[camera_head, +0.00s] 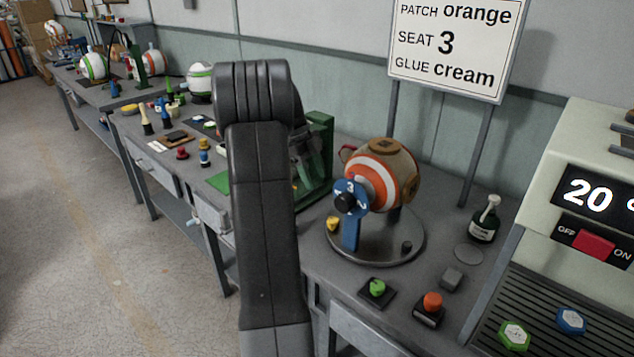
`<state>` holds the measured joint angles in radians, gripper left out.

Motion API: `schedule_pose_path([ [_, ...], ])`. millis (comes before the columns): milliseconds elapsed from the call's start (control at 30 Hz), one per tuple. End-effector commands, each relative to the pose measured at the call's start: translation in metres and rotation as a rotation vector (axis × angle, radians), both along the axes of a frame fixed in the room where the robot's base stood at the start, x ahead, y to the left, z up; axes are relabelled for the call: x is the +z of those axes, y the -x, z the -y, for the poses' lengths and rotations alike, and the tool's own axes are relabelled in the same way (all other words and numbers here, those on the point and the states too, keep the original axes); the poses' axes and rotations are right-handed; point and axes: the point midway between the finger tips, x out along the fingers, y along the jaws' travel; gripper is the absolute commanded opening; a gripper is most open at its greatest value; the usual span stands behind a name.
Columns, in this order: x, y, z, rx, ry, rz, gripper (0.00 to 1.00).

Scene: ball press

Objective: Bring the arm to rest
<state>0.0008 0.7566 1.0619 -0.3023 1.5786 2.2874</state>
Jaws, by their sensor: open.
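My arm (262,210) stands upright in the left middle of the head view, a dark padded link with a thick rounded joint at its top. It stands in front of the bench and hides part of it. A small dark shape shows behind its right side, against the green frame, and I cannot tell which part it is. I do not see the fingers of my gripper, and nothing is seen held. The ball (403,178), with orange and white rings and a brown patch, sits on a round grey stand (378,243) to the right of my arm.
A green press frame (320,150) stands close behind my arm. A blue numbered dial (350,205), a green button (377,288), an orange button (432,302) and a glue bottle (485,222) are on the bench. A panel reading 20 stands at right. The floor (120,290) at left is clear.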

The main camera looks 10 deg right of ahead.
Motion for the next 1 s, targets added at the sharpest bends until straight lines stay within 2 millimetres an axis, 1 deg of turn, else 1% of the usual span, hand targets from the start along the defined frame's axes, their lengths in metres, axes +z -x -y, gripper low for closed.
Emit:
schedule_pose_path([
  [267, 0.0, 0.0, 0.0, 0.0, 0.0, 0.0, 0.52],
  [367, -0.005, 0.001, 0.002, 0.0, 0.0, 0.0, 0.52],
  [433, -0.011, 0.003, 0.004, 0.0, 0.0, -0.001, 0.52],
  [567, -0.031, 0.008, 0.01, -0.001, 0.0, -0.003, 0.52],
  [800, -0.075, 0.02, 0.025, -0.001, 0.001, -0.004, 0.52],
  [1000, -0.107, 0.029, 0.035, -0.001, 0.0, -0.003, 0.52],
])
